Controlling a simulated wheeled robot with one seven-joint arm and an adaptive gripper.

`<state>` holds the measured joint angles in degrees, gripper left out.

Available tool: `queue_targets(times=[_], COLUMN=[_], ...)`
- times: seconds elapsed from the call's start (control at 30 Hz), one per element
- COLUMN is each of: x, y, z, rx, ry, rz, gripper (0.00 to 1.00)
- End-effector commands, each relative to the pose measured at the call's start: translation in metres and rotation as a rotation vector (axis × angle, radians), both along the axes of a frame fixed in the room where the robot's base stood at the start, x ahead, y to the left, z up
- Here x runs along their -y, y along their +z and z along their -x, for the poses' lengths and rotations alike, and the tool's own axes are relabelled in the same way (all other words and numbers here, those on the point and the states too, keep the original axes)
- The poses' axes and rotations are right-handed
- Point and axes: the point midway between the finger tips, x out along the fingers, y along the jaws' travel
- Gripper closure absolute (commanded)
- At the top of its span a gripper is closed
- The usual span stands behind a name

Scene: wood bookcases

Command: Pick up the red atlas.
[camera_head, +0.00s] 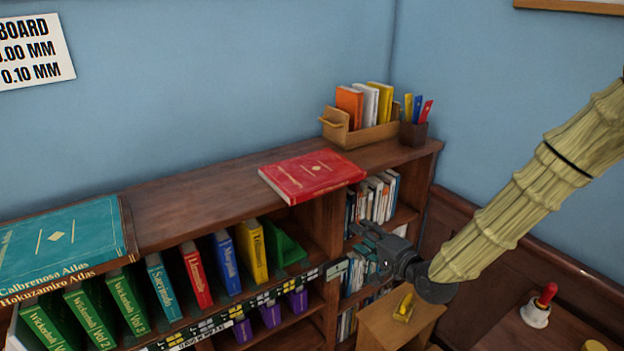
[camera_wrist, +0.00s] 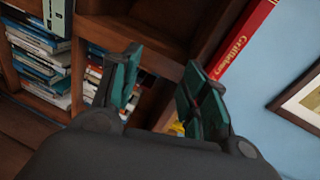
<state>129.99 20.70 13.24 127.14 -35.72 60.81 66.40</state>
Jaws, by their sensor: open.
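The red atlas (camera_head: 311,175) lies flat on top of the wooden bookcase in the head view, its front edge near the bookcase's front edge. In the wrist view the red atlas (camera_wrist: 243,40) shows at the upper right as a red spine with yellow lettering. My gripper (camera_head: 362,238) is open and empty, in front of the bookcase, below and to the right of the atlas. In the wrist view my gripper's two fingers (camera_wrist: 163,92) stand apart with nothing between them, and the atlas is beyond the right finger.
A teal atlas (camera_head: 62,240) lies on the bookcase top at the left. A wooden caddy of books (camera_head: 340,135) and a pen cup (camera_head: 413,133) stand at the back right. The top (camera_head: 190,205) between the atlases is bare. A small wooden stand (camera_head: 385,325) is below my gripper.

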Motion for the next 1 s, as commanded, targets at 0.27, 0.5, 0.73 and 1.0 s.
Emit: queue_targets(times=[0.27, 0.5, 0.73, 1.0], x=[-0.006, -0.023, -0.036, -0.045], y=[0.089, 0.095, 0.093, 0.094], z=[-0.027, -0.049, -0.069, -0.078], rx=[0.099, 0.102, 0.102, 0.102], ry=[0.021, 0.026, 0.023, 0.025], rz=[-0.202, -0.21, -0.21, -0.208], gripper=[0.55, 0.55, 0.55, 0.55])
